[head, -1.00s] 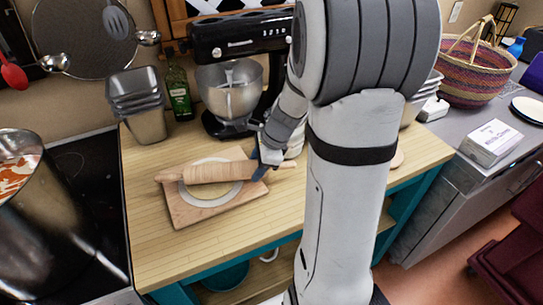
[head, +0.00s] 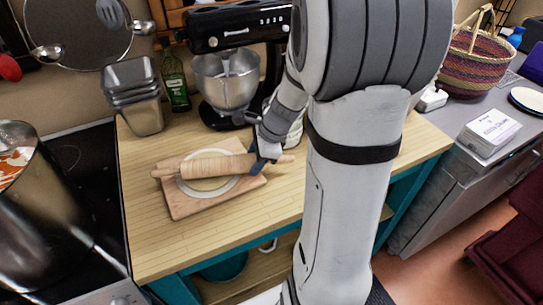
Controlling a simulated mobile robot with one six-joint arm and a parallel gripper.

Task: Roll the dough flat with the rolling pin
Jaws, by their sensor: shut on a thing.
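The rolling pin (head: 215,168) is pale wood and lies crosswise over the round dough (head: 208,188) on the wooden board (head: 188,208). The dough shows as a flat pale disc with a lighter rim, partly hidden under the pin. My gripper (head: 264,165) is at the pin's right end, shut on it near the right handle. The left handle is free. The fingertips are small in this view, and my arm covers the counter to the right.
A black stand mixer (head: 235,28) with a steel bowl (head: 226,84) stands behind the board. Stacked metal containers (head: 134,95) and a green bottle (head: 175,80) are at the back left. A large pot (head: 45,205) is on the stove at left. The counter's front strip (head: 190,250) is clear.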

